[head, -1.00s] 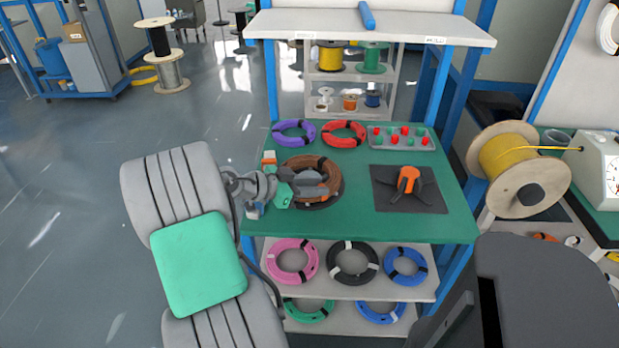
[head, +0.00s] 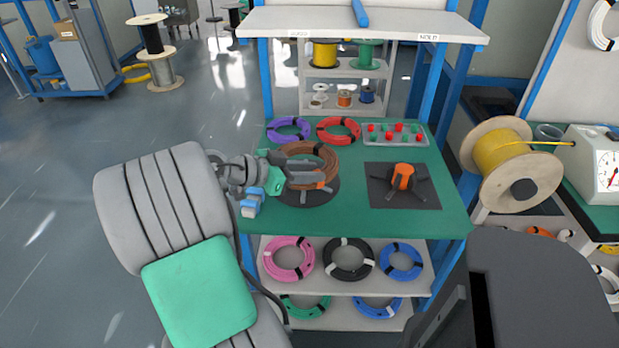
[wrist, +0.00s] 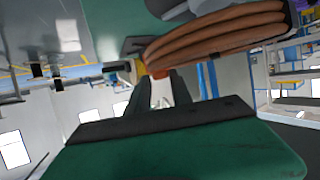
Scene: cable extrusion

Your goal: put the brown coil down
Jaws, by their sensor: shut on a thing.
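The brown coil (head: 318,151) is at the left of the green table in the head view. My gripper (head: 320,177) reaches in from the left and is shut on the coil's near side. The coil overlaps the back part of a dark round disc (head: 308,195) on the table, and the disc's front shows bare. The gap between coil and disc is hard to judge. In the wrist view the coil (wrist: 215,38) shows as stacked brown rings at the top, with a dark band at its right end. The gripped part is partly hidden by the fingers.
Purple (head: 288,129) and red (head: 339,129) coils and a tray of red and green pieces (head: 396,134) line the table's back. A dark square mat (head: 380,200) with an orange-topped stand (head: 402,178) is at the right. The front table strip (head: 340,224) is clear.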

